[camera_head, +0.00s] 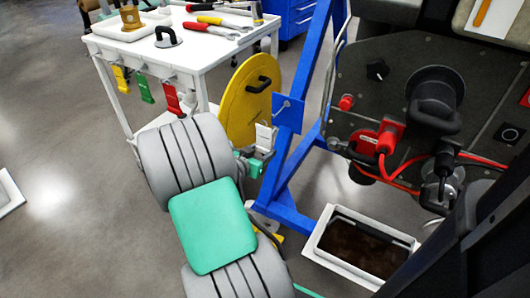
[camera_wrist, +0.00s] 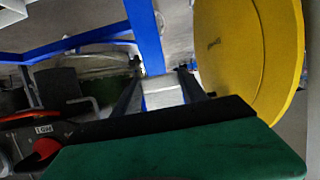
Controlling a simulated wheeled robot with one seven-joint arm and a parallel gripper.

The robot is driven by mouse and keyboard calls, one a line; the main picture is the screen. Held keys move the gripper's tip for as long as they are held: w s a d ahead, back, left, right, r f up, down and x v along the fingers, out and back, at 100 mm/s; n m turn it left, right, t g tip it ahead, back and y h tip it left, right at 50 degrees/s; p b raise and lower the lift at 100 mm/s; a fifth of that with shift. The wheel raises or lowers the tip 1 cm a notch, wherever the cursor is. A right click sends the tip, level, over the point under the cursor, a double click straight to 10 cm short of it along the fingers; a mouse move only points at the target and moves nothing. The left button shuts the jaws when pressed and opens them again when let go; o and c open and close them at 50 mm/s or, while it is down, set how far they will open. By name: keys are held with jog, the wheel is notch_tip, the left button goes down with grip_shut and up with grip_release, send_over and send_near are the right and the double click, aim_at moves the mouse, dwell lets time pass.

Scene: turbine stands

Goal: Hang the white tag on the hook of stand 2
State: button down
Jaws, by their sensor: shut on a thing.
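The white tag (camera_head: 264,132) is upright in my gripper (camera_head: 262,150), just left of the blue stand. In the wrist view the white tag (camera_wrist: 162,94) shows between the two dark fingers of my gripper (camera_wrist: 160,82), with the blue post behind it. A small hook (camera_head: 285,106) sticks out from the blue plate (camera_head: 289,116) on the blue stand (camera_head: 300,85), above and right of the tag. The tag and hook look apart. I cannot read a stand number, and the hook is not clear in the wrist view.
A yellow disc (camera_head: 240,105) with a black handle stands close behind my gripper. A white cart (camera_head: 190,62) carries tools, with yellow, green and red tags along its edge. A dark engine panel (camera_head: 370,100) is at right, above a white drip tray (camera_head: 322,252). Open floor lies left.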

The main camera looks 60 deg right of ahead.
jog(key=shift+s+d+f+g, duration=0.2)
jog(key=shift+s+d+g, duration=0.1)
jog(key=shift+s, duration=0.3)
jog(key=shift+d, duration=0.2)
jog(key=shift+s+d, duration=0.1)
jog(key=shift+d, duration=2.05)
jog(key=shift+d, duration=0.2)
jog(key=shift+d+b, duration=0.3)
jog(key=shift+b, duration=0.25)
jog(key=c, duration=0.6)
grip_release()
